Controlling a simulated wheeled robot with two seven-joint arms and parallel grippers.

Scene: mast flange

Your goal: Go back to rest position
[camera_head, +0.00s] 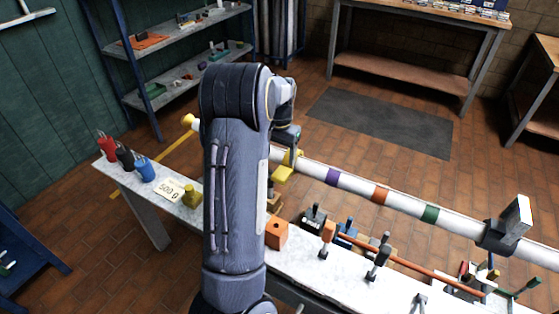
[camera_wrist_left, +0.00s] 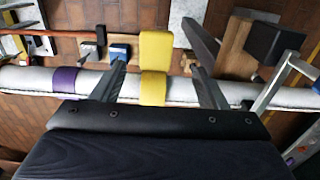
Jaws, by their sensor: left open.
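My left arm reaches forward across the workbench, and its gripper is partly hidden behind the arm in the head view. A yellow flange piece (camera_head: 283,173) sits at the white mast (camera_head: 355,187), next to the gripper there. In the left wrist view, my left gripper (camera_wrist_left: 162,88) is open, one finger on each side of the yellow piece (camera_wrist_left: 155,55). A yellow band (camera_wrist_left: 153,88) lies on the mast just below that piece. Whether the fingers touch the yellow piece cannot be told. My right gripper is not in view.
The white bench (camera_head: 330,264) holds an orange block (camera_head: 277,232), a yellow weight (camera_head: 192,195), several clamps and red, black and blue handled tools at its left end. A dark clamp (camera_head: 499,234) grips the mast at right. Shelves stand behind; the floor around a grey mat (camera_head: 380,122) is clear.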

